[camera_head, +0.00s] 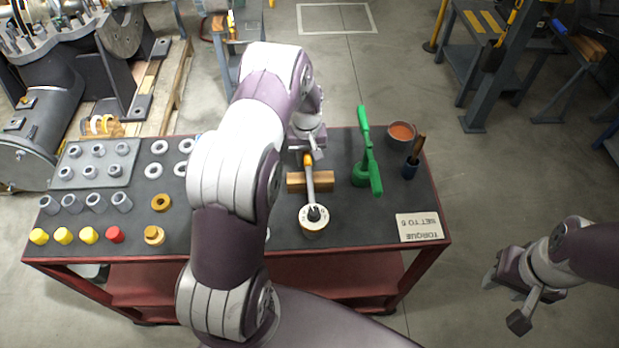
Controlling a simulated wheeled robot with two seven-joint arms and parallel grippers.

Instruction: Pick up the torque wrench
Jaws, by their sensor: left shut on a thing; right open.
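The torque wrench (310,184) has a silver shaft, an orange-yellow handle end and a dark round head. It lies over a notched wooden block (296,182), with its head above a pale ring-shaped piece (314,222) near the front of the bench. I cannot tell whether the shaft touches the block. My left gripper (308,153) is shut on the handle end of the torque wrench, at its far end; my arm partly hides the fingers. My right gripper (505,302) is open and empty, off the bench at the right.
The dark-topped red bench (290,238) holds a green tool (367,150), a bowl with orange contents (401,132), a dark cup with brushes (411,168) and a torque sign (419,227). Several sockets, rings and caps stand at the left. My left arm hides the bench's middle.

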